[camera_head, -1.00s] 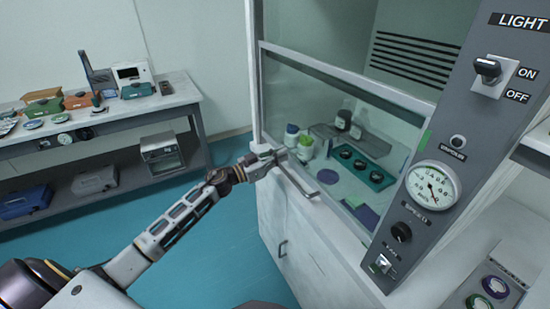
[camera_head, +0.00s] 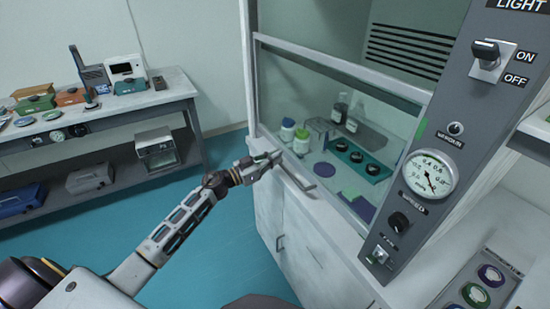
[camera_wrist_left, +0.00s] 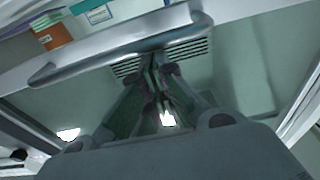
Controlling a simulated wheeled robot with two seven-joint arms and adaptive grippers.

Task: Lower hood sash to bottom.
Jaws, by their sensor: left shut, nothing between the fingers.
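The fume hood sash (camera_head: 300,98) is a clear pane with a pale top rail. Its lower edge appears down near the front sill, though a gap there cannot be told. A grey bar handle (camera_head: 297,180) projects at the front low edge. My left gripper (camera_head: 272,158) is at the handle's far left end, fingers shut and empty. In the left wrist view the shut fingers (camera_wrist_left: 160,75) point toward the handle bar (camera_wrist_left: 120,52), which crosses the upper part of the picture. Whether they touch it is unclear. My right gripper is not in view.
Bottles (camera_head: 340,110) and a teal rack (camera_head: 357,162) stand inside the hood behind the glass. A control panel (camera_head: 440,150) with a gauge and switches is at right. A side bench (camera_head: 150,105) with instruments stands at left. Blue floor is clear between.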

